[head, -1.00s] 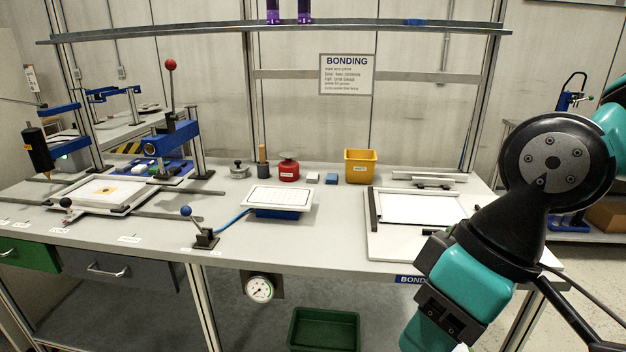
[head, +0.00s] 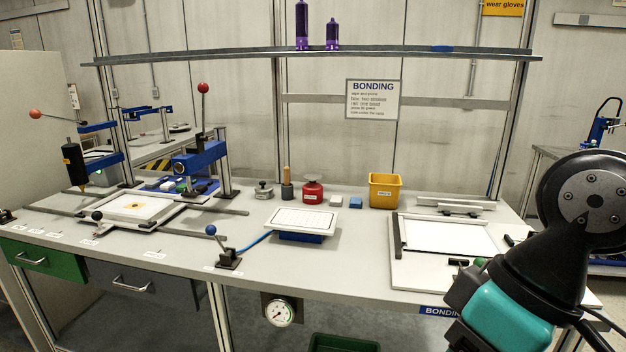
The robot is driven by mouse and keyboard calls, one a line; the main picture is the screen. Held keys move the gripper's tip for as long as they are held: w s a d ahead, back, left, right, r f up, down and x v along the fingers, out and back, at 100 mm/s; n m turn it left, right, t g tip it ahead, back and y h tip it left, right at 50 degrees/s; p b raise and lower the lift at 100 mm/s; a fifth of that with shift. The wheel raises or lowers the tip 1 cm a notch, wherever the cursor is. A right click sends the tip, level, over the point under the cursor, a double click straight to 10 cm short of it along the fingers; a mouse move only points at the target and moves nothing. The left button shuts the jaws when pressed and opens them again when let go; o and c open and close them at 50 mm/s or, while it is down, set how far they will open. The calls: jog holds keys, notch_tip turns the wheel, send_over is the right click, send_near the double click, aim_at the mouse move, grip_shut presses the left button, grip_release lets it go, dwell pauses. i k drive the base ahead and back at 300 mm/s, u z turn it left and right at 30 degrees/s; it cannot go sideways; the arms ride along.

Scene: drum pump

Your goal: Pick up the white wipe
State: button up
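A small white block-like piece (head: 336,201), which looks like the folded white wipe, lies on the grey bench near the back. It sits between a red can (head: 312,192) and a small blue piece (head: 355,203), with a narrow gap to the blue one. It is too small to make out its folds. My arm (head: 520,305) shows at the lower right, in front of the bench. Its end runs out of the picture, so my gripper is not in view.
A yellow bin (head: 386,191) stands right of the blue piece. A white perforated plate (head: 302,219) on a blue base lies in front of the wipe. A framed white board (head: 447,235) lies on the right, a lever press (head: 200,155) stands left. A shelf (head: 310,53) spans above.

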aim_at(335, 201)
jog(key=i, duration=1.75)
jog(key=u, duration=0.65)
